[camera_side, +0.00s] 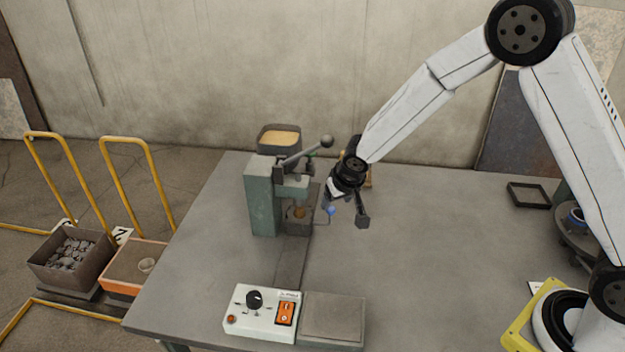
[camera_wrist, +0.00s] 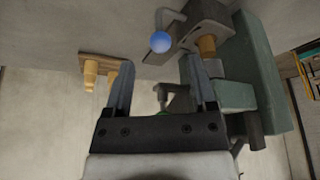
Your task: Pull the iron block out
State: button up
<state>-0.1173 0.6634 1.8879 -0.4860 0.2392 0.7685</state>
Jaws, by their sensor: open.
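A grey iron block (camera_side: 297,224) sits low in the green press (camera_side: 262,205), with a brown cylinder (camera_side: 299,211) on it. A bent rod with a blue ball (camera_side: 331,211) sticks out of its right side. My gripper (camera_side: 347,207) is open and empty, close to the right of the press near the blue ball. In the wrist view, the block (camera_wrist: 192,20) and brown cylinder (camera_wrist: 207,46) are at the top. The blue ball (camera_wrist: 160,42) appears between the lines of the fingers (camera_wrist: 158,70), just past their tips. I see no contact with it.
A control box (camera_side: 262,312) and a grey plate (camera_side: 332,315) are at the table's front. Wooden pieces (camera_wrist: 92,66) stand nearby. The table's right middle is clear.

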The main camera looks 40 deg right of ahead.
aim_at(332, 209)
jog(key=shift+x, duration=3.8)
jog(key=shift+c, duration=0.3)
grip_shut()
